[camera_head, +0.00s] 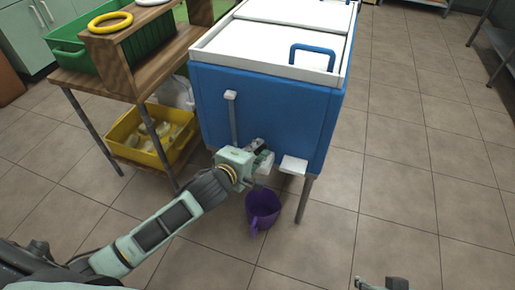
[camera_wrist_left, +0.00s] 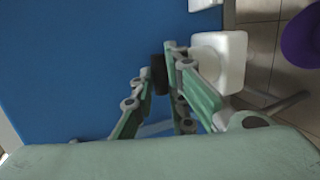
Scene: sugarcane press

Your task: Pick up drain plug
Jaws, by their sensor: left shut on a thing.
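My left gripper (camera_head: 262,148) is at the front of the blue chest (camera_head: 265,105), low on its face. In the left wrist view its fingertips (camera_wrist_left: 158,68) are closed around a small dark piece, which I take to be the drain plug (camera_wrist_left: 158,76). Most of the plug is hidden by the fingers, and I cannot tell whether it is still seated in the chest. A white block (camera_wrist_left: 220,60) is right beside the fingers in the wrist view. Only the tip of my right gripper (camera_head: 382,284) shows, at the bottom edge of the head view.
A purple pitcher (camera_head: 262,208) stands on the floor below the chest front. A white ledge (camera_head: 293,165) juts from the chest, right of my left gripper. A wooden table (camera_head: 80,78) with a green crate (camera_head: 72,50) is at left, a yellow crate (camera_head: 120,152) beneath.

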